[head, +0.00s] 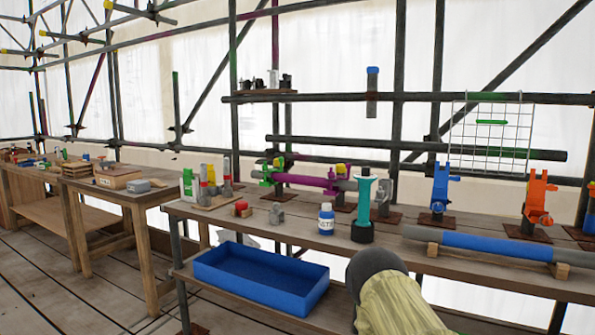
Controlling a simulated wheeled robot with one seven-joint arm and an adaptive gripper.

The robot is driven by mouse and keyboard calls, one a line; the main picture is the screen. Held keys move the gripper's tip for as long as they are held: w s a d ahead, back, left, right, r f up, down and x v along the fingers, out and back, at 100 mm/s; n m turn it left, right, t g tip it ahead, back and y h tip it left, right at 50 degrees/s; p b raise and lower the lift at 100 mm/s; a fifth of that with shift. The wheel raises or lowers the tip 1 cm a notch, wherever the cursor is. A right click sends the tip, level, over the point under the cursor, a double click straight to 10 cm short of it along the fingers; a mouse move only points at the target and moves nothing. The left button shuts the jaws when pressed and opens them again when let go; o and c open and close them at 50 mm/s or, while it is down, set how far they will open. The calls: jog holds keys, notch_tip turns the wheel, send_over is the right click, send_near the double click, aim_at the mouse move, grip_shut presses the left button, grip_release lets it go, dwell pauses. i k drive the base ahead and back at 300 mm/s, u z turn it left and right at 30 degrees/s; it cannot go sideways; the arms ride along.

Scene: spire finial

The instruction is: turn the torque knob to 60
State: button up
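I cannot make out a torque knob with a readable scale in the head view. A small red block or knob (241,207) sits on the bench (450,258). A teal upright piece (365,200) with a black base stands right of the middle. A blue clamp-like fixture (439,189) and an orange one (538,197) stand on rusty plates farther right. No number can be read on any of them. A rounded grey and yellow part of my arm (395,295) shows at the bottom. My gripper is not in view.
A blue tray (262,275) lies on the lower shelf. A grey and blue tube (480,243) lies along the bench front. Scaffold pipes (400,97) run behind. Wooden tables (110,187) stand at left; plank floor is open there.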

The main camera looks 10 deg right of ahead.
aim_at(366, 171)
jog(key=u, duration=0.6)
jog(key=k, duration=0.85)
jog(key=u, duration=0.7)
jog(key=i, duration=1.05)
jog(key=z, duration=1)
jog(key=i, duration=0.85)
jog(key=z, duration=0.9)
